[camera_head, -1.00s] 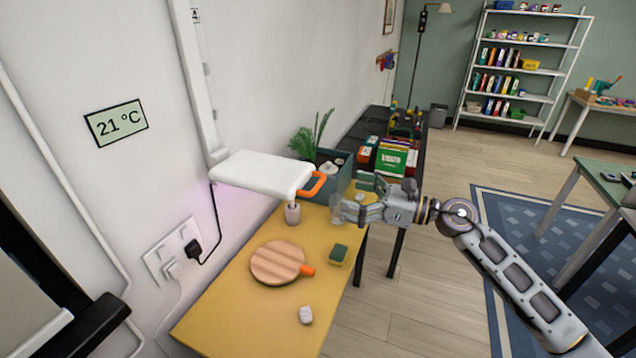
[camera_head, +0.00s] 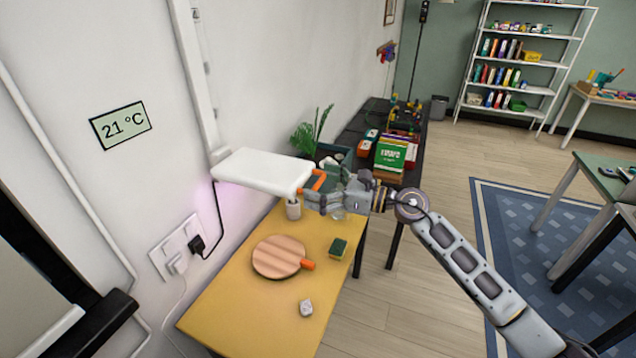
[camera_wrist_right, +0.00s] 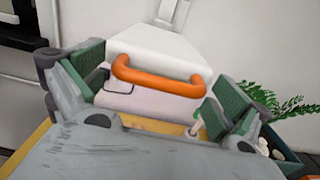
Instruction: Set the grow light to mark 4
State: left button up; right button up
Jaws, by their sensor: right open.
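The grow light is a white panel (camera_head: 262,170) on a white wall rail (camera_head: 198,75), with a pinkish glow on the wall beneath it. Its orange handle (camera_head: 319,181) is on the panel's right end. My right gripper (camera_head: 322,190) is at the handle, open. In the right wrist view the orange handle (camera_wrist_right: 160,78) lies between the two green-padded fingers, with space on both sides, and the white panel (camera_wrist_right: 150,48) is behind it. A mark on the rail shows near the top, too small to read. My left gripper is not in view.
Below the light is a yellow table (camera_head: 225,310) with a round striped board (camera_head: 279,257), a sponge (camera_head: 338,248), a small white object (camera_head: 306,307) and a cup (camera_head: 293,209). A plant (camera_head: 312,132) stands behind. A black plug (camera_head: 197,245) sits in the wall socket.

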jog(key=c, duration=1.2)
jog(key=shift+c, duration=0.2)
